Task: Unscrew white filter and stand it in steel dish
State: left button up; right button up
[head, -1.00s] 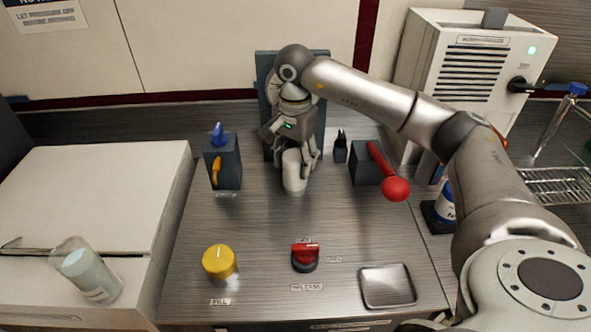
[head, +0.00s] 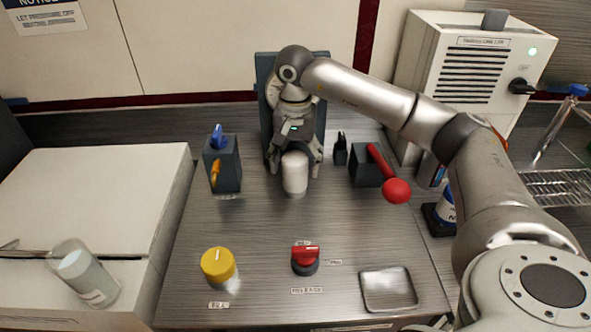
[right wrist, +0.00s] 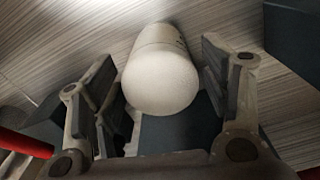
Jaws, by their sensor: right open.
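The white filter (head: 295,173) is a short upright cylinder in front of the dark back panel, at the middle back of the steel bench. My right gripper (head: 295,168) is open around it, with a finger on each side. In the right wrist view the filter (right wrist: 161,72) lies between the two spread fingers (right wrist: 165,90), with a gap on both sides. What the filter is fixed to is hidden. The steel dish (head: 388,289) is a shallow square tray at the front right of the bench, and it is empty. My left gripper does not show.
A dark block with a blue knob and orange lever (head: 222,163) stands left of the filter. A red-balled lever (head: 396,189) juts out at right. A yellow knob (head: 218,265) and red switch (head: 305,259) are in front. The bench between them is clear.

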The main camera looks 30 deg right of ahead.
jog(key=m, duration=0.5)
jog(key=shift+p, duration=0.35)
jog(key=m, duration=0.4)
jog(key=shift+p, duration=0.35)
jog(key=m, duration=0.4)
jog(key=shift+m+p, duration=0.3)
jog(key=shift+m, duration=0.1)
jog(key=m, duration=0.4)
jog(key=shift+m+p, duration=0.3)
jog(key=shift+p, duration=0.05)
